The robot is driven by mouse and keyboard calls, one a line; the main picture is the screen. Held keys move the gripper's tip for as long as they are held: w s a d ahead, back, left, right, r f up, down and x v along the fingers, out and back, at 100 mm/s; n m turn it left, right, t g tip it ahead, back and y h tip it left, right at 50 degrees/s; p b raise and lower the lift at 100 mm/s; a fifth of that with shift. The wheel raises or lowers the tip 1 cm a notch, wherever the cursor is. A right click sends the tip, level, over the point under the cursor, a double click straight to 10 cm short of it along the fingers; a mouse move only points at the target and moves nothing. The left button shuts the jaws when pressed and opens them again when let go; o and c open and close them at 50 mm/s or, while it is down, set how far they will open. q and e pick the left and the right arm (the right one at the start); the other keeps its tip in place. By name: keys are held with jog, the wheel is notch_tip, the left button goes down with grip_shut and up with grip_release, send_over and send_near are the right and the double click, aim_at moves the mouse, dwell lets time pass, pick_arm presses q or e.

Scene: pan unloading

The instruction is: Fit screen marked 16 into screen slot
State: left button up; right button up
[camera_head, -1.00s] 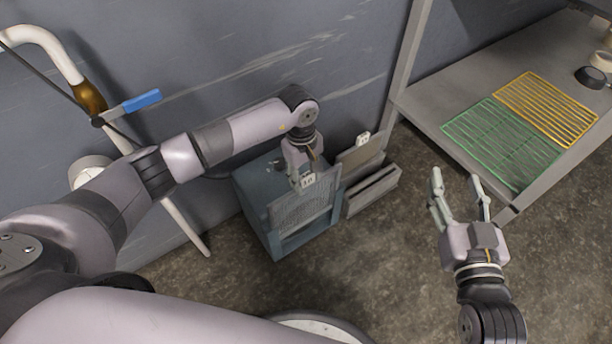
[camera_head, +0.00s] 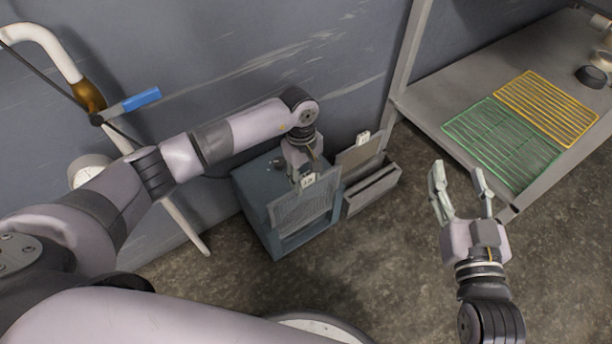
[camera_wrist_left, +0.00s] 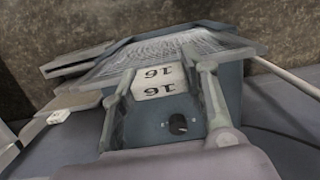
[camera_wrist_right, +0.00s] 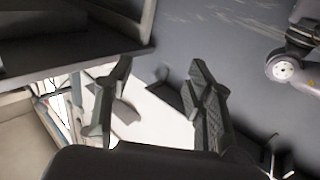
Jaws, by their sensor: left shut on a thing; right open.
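The screen marked 16 (camera_head: 303,208) is a grey mesh panel with a white tag on its upper edge. In the left wrist view the mesh (camera_wrist_left: 165,48) lies beyond the tag, and 16 shows on the tag (camera_wrist_left: 155,72) and again on a label below it. My left gripper (camera_head: 308,178) is shut on the screen at its tag. My right gripper (camera_head: 462,180) is open and empty, over the floor.
A grey holder (camera_head: 375,190) with another tagged panel (camera_head: 362,152) stands right of the box. A shelf (camera_head: 440,95) at right bears a green rack (camera_head: 500,143) and a yellow rack (camera_head: 548,107). A blue-handled lever (camera_head: 141,100) is on the left. Floor in front is clear.

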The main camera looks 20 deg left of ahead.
pick_arm(q)
jog(key=shift+f+b, duration=0.3)
jog(key=shift+f, duration=0.05)
pick_arm(e)
jog(key=shift+a+r+t+y, duration=0.2)
jog(key=shift+r+t+y, duration=0.2)
jog(key=shift+r+t, duration=0.7)
dwell(0.6)
pick_arm(q)
jog(key=shift+f+b, duration=0.35)
jog(key=shift+f, duration=0.05)
pick_arm(e)
jog(key=shift+s+a+r+t, duration=0.15)
jog(key=shift+r+t, duration=0.15)
jog(key=shift+r, duration=0.55)
jog(key=shift+s+r+t, duration=0.15)
jog(key=shift+r+t, duration=0.15)
jog(key=shift+r, duration=0.55)
pick_arm(q)
jog(key=shift+f+b, duration=0.3)
jog(key=shift+f, duration=0.1)
pick_arm(e)
jog(key=shift+s+r+t+y, duration=0.3)
jog(key=shift+r+t, duration=0.1)
jog(key=shift+r, duration=0.25)
jog(key=shift+s+r+t+y, duration=0.2)
jog(key=shift+r+t+y, duration=0.15)
jog(key=shift+r, duration=0.3)
